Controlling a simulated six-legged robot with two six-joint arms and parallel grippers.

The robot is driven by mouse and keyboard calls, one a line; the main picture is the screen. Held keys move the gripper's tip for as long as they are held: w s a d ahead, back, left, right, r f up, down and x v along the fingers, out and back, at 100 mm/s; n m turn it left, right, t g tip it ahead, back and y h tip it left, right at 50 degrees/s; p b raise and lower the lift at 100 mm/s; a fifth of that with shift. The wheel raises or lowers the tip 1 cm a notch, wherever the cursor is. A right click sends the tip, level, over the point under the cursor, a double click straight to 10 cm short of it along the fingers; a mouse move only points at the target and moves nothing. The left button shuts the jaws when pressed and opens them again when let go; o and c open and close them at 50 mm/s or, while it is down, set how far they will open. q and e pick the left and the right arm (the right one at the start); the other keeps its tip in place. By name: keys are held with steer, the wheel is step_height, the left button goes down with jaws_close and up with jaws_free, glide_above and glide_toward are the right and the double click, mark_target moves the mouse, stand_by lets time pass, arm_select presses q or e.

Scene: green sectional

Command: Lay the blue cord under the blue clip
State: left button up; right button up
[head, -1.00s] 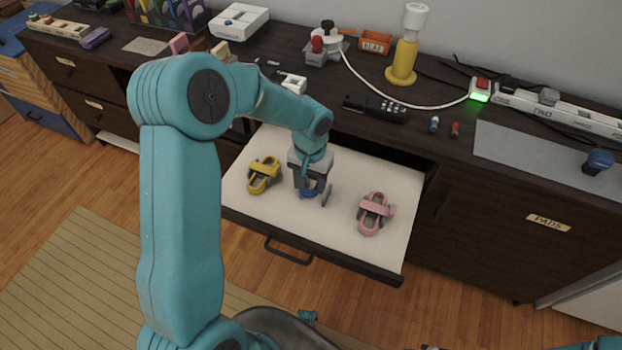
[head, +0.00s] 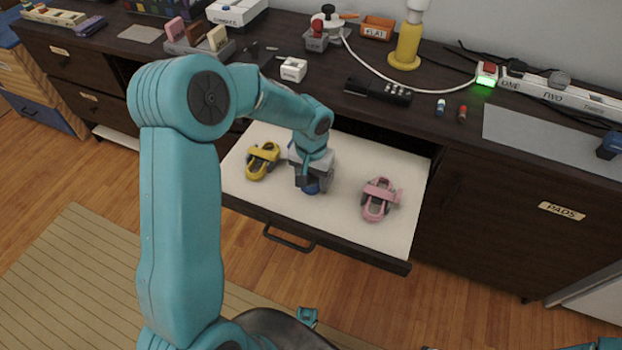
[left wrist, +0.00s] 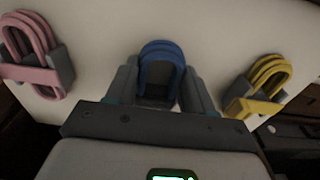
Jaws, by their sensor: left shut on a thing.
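The blue cord (head: 311,188) is a small looped bundle in the open drawer (head: 345,228), between a yellow bundle (head: 262,160) and a pink bundle (head: 380,199). My left gripper (head: 312,181) points down into the drawer and is shut on the blue cord. In the left wrist view, the cord's blue loop (left wrist: 162,55) shows between the two fingers (left wrist: 158,90). A dark blue object (head: 609,146), which looks like the blue clip, stands on the desk at the right edge of the head view, partly cut off.
A grey mat (head: 540,135) lies bare on the desk's right part. Behind it are a power strip (head: 560,95) with black cables and a green-lit plug (head: 486,75). A yellow stand (head: 406,50), a black remote (head: 378,91) and two small bottles stand near the desk's middle.

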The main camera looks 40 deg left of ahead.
arm_select(q)
steer(key=shift+s+d+f+g, duration=0.15)
steer(key=shift+s+f, duration=0.25)
steer(key=shift+f, duration=0.2)
steer(key=shift+s+d+f+g, duration=0.15)
steer(key=shift+s+f, duration=0.2)
steer(key=shift+f, duration=0.25)
steer(key=o, duration=1)
steer(key=shift+a, duration=0.1)
steer(key=shift+o, duration=0.6)
steer(key=r, duration=0.1)
steer(key=r+p, duration=0.1)
steer(key=r, duration=0.1)
steer(key=w+r, duration=0.1)
steer(key=r, duration=0.1)
steer(key=shift+a+r+p, duration=0.15)
steer(key=shift+a+p, duration=0.1)
steer(key=shift+p, duration=0.05)
step_height(320, 180, up, 13)
steer(key=p, duration=0.2)
steer(key=shift+s+d+r+p, duration=0.15)
steer(key=shift+s+r+p, duration=0.05)
steer(key=shift+p, duration=0.2)
